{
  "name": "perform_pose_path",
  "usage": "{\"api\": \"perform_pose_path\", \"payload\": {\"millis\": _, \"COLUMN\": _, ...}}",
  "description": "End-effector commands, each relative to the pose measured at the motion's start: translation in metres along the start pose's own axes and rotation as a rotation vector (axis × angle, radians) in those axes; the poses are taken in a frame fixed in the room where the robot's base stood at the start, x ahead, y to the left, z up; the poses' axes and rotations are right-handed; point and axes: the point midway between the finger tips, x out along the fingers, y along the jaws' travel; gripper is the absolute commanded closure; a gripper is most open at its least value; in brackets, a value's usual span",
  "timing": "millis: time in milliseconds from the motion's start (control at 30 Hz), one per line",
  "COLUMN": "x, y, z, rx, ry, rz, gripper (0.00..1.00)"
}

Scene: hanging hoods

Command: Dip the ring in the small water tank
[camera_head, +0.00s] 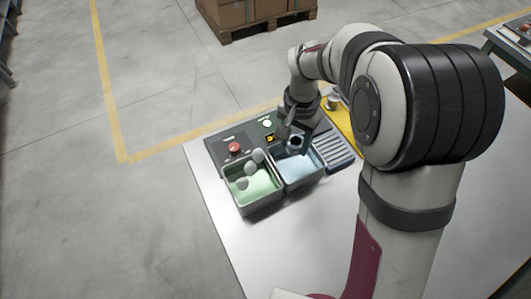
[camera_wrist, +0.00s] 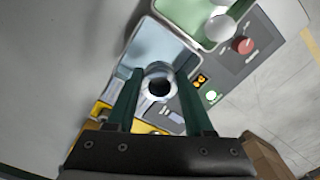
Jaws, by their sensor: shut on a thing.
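A silvery metal ring (camera_wrist: 158,69) with a dark hole sits between the two dark green fingers of my gripper (camera_wrist: 160,78) in the wrist view. My gripper is shut on the ring. In the head view, my gripper (camera_head: 297,143) points down over the rear part of the pale blue water tank (camera_head: 300,183). The blue tank also shows behind the ring in the wrist view (camera_wrist: 158,43). I cannot tell whether the ring's lower edge touches the water.
A tank of green liquid (camera_head: 254,208) stands against the left of the blue one, with pale round balls at its back. Behind are a panel with a red button (camera_head: 234,147) and a green light (camera_head: 267,123). A ribbed grey rack (camera_head: 335,152) stands right. The front table is clear.

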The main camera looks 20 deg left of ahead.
Motion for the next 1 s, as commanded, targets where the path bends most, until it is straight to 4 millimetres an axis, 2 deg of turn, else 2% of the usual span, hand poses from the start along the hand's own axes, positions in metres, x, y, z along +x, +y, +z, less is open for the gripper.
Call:
{"api": "perform_pose_path", "payload": {"millis": 167, "x": 0.01, "y": 0.006, "z": -0.007, "rx": 0.029, "ry": -0.003, "rz": 0.002, "gripper": 1.0}}
{"api": "perform_pose_path", "payload": {"millis": 500, "x": 0.067, "y": 0.006, "z": -0.006, "rx": 0.027, "ry": -0.003, "rz": 0.002, "gripper": 1.0}}
{"api": "perform_pose_path", "payload": {"millis": 700, "x": 0.094, "y": 0.006, "z": -0.006, "rx": 0.027, "ry": -0.002, "rz": 0.002, "gripper": 1.0}}
{"api": "perform_pose_path", "payload": {"millis": 1000, "x": 0.107, "y": 0.005, "z": -0.006, "rx": 0.026, "ry": 0.0, "rz": 0.0, "gripper": 1.0}}
